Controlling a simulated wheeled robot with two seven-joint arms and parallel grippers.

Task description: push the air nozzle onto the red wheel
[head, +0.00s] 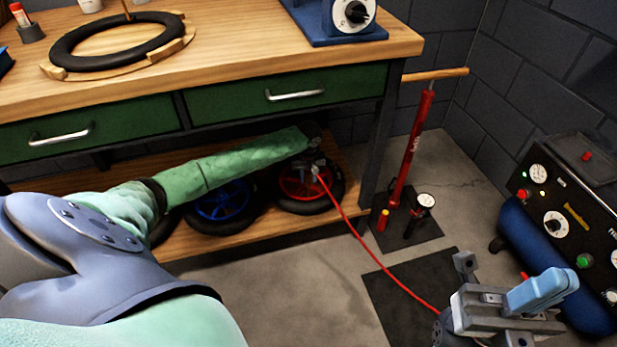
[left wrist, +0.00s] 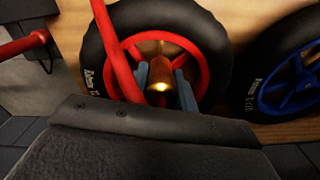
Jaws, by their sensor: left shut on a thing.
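The red wheel (head: 286,191) with a black tyre lies on the lower shelf under the bench. My left arm reaches in over it, and my left gripper (head: 315,168) is at its right side. In the left wrist view the red wheel (left wrist: 203,60) fills the middle. My left gripper (left wrist: 164,84) is shut on the brass air nozzle (left wrist: 159,82), which is in front of the wheel's middle. The valve is hidden, and I cannot tell whether the nozzle touches it. A red hose (head: 352,226) runs to the lower right. My right gripper (head: 515,302) is at the lower right, its opening unclear.
A blue wheel (head: 222,203) is to the left of the red one. A red floor pump (head: 409,150) stands right of the bench leg. A compressor (head: 565,220) is at the far right. The bench drawers (head: 290,92) are above my left arm.

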